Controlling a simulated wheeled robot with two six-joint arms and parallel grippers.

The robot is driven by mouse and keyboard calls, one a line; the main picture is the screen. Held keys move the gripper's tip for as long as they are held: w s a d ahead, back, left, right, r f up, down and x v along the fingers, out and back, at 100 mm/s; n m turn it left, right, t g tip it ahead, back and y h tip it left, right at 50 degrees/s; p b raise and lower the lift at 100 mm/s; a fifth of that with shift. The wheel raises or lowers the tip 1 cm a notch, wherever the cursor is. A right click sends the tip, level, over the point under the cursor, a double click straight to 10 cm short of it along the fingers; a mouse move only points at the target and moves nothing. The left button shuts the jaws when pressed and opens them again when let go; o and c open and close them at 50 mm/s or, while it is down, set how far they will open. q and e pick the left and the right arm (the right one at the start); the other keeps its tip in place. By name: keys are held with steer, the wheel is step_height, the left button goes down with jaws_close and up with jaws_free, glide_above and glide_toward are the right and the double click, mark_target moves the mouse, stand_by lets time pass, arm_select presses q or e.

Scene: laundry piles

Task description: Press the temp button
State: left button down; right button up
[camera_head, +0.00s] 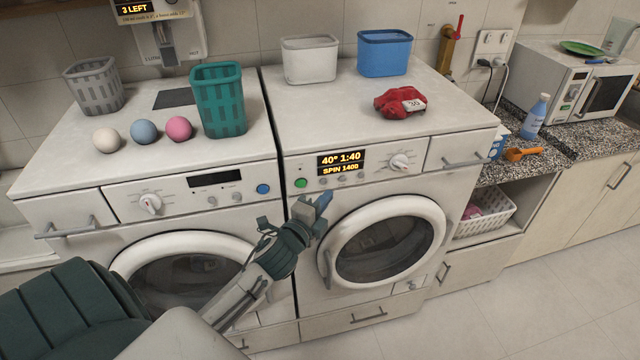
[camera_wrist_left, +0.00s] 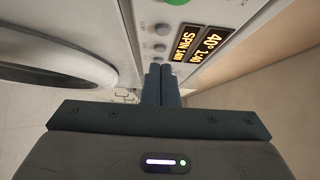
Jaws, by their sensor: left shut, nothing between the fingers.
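The right-hand machine (camera_head: 450,133) has a lit display (camera_head: 341,162) reading 40° 1:40 and SPIN 1400; it also shows in the left wrist view (camera_wrist_left: 200,43). A row of small grey buttons (camera_wrist_left: 161,28) runs beneath the display, beside a green button (camera_head: 300,183). My left gripper (camera_head: 322,203) is shut and empty, in front of the panel just below the button row. In the left wrist view its fingertips (camera_wrist_left: 160,70) point at the row and hide part of it; contact cannot be told.
A round dial (camera_head: 400,162) is right of the display, and the round door (camera_head: 388,240) is below the gripper. The left-hand machine (camera_head: 60,185) has its own dark display and blue button (camera_head: 263,189). Bins, balls and a red cloth (camera_head: 400,102) lie on top.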

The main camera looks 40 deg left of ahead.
mark_target(323, 182)
arm_select(q)
steer(key=shift+w+a+p, duration=0.15)
steer(key=shift+w+a, duration=0.35)
steer(key=shift+a, duration=0.2)
steer(key=shift+w+a+p, duration=0.15)
steer(key=shift+w+a, duration=0.3)
steer(key=shift+a, duration=0.2)
